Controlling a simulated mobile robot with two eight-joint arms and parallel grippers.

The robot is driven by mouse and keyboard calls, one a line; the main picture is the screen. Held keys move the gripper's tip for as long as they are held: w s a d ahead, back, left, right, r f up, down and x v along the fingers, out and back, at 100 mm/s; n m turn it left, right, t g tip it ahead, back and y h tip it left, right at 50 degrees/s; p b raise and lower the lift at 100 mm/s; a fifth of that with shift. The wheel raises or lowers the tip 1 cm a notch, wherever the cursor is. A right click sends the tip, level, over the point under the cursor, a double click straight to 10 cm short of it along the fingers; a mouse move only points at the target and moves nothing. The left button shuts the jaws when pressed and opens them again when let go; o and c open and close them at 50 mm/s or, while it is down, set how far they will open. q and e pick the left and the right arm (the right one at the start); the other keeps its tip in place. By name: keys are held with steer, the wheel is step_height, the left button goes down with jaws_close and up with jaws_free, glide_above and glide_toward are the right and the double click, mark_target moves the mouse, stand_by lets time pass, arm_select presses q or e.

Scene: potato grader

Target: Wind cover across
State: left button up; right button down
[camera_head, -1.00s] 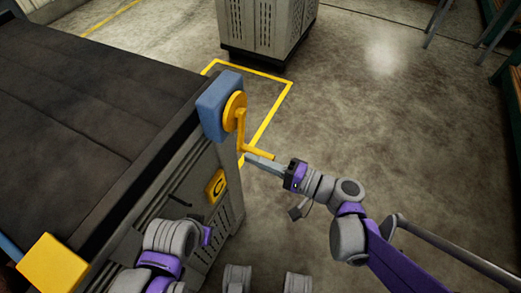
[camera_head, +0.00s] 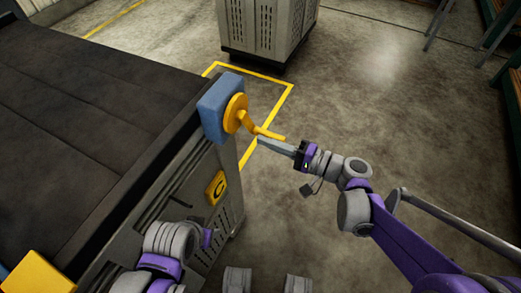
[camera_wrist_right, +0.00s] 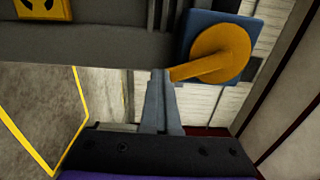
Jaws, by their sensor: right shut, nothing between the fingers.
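The yellow crank (camera_head: 236,112) is mounted on a blue box (camera_head: 213,106) at the machine's near right corner. Its arm slants down to the right, and its handle (camera_head: 271,134) sticks out over the floor. My right gripper (camera_head: 262,142) is shut and empty, its tips just under the handle; I cannot tell if they touch it. In the right wrist view the closed fingers (camera_wrist_right: 160,85) end beside the yellow handle (camera_wrist_right: 195,70), with the blue box (camera_wrist_right: 202,20) behind. A dark seamed sheet (camera_head: 90,110) spans the machine's top.
The grey machine side (camera_head: 185,185) has a yellow plate (camera_head: 216,187). A yellow block (camera_head: 38,275) sits at the front left corner. The floor at right (camera_head: 400,110) is open.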

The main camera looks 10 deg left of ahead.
steer(key=shift+w+d+r, duration=0.2)
steer(key=shift+w, duration=0.3)
steer(key=w+d+r+p, duration=0.1)
steer(key=w+r+p, duration=0.3)
steer(key=r+p, duration=0.3)
steer(key=shift+w+d+r, duration=0.2)
steer(key=shift+r, duration=1.25)
